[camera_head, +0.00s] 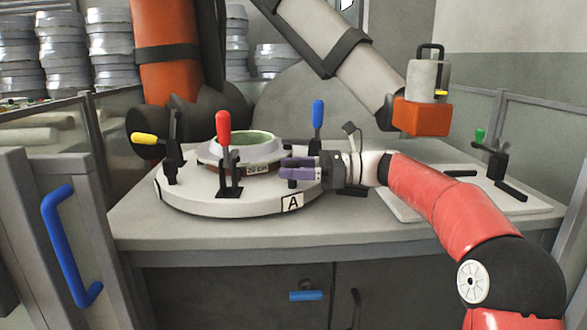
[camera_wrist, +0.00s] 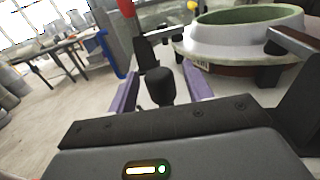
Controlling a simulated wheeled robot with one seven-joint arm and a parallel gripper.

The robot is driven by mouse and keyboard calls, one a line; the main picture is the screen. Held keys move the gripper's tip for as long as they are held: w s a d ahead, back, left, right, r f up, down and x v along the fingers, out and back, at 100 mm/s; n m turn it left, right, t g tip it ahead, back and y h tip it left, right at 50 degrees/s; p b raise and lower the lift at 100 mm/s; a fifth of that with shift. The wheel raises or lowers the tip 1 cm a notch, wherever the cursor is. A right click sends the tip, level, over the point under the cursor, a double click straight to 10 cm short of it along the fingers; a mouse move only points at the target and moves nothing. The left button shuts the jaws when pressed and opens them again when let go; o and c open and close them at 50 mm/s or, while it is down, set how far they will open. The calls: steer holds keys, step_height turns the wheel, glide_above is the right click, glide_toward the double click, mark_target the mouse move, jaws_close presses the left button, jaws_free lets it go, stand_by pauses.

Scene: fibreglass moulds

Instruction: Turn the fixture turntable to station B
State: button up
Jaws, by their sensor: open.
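The fixture turntable (camera_head: 200,205) is a pale round disc on the grey bench. Its front edge carries a label marked A (camera_head: 292,201); I see no B label. A ring-shaped mould (camera_head: 212,152) with a green inside sits at its centre and also shows in the wrist view (camera_wrist: 225,48). My gripper (camera_head: 284,168), with purple fingers, is open at the turntable's right side. In the wrist view, a black knob (camera_wrist: 160,86) stands between the two open fingers (camera_wrist: 160,70). Contact with the knob cannot be told.
Red (camera_head: 223,128), blue (camera_head: 318,114) and yellow (camera_head: 145,138) clamp handles stand around the mould. Another robot arm holds an orange block (camera_head: 421,117) above the bench's right side. A pale plate (camera_head: 420,205) with a green-handled clamp (camera_head: 480,135) lies at right.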

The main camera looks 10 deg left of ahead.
steer(key=d, duration=0.5)
steer(key=w+d, duration=0.1)
steer(key=d, duration=0.1)
steer(key=shift+d, duration=0.35)
